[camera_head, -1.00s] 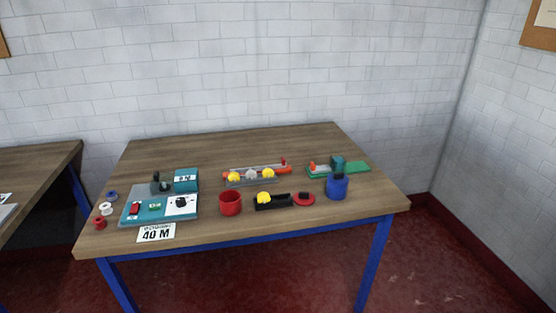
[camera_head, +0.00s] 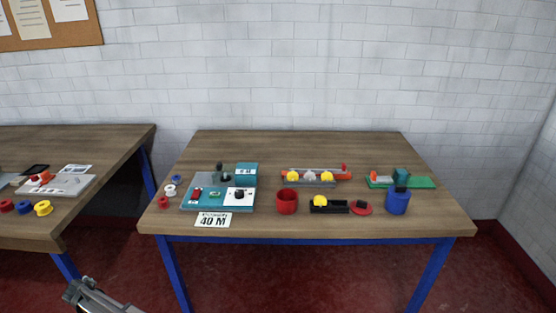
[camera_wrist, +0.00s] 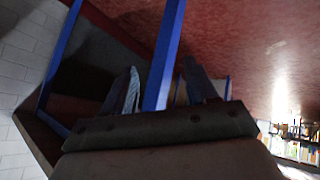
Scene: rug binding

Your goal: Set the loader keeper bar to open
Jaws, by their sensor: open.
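A loader-like grey rack (camera_head: 312,182) stands at the middle of the right table, with yellow and white round pieces in a row. A long red bar (camera_head: 340,176) lies along its back, with an upright red knob (camera_head: 344,167) at its right end. This may be the keeper bar; its setting is too small to tell. My gripper (camera_wrist: 162,66) is open and empty in the wrist view, its two fingers apart near blue table legs and the red floor. It is far from the rack. A grey part of my arm (camera_head: 95,297) shows at the lower left of the head view.
On the table (camera_head: 300,145) are a teal machine (camera_head: 218,205), a red cup (camera_head: 287,203), a black tray (camera_head: 329,209) with a yellow piece, a red disc (camera_head: 361,208), a blue pot (camera_head: 397,203) and a green-based device (camera_head: 415,183). The back of the table is clear.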

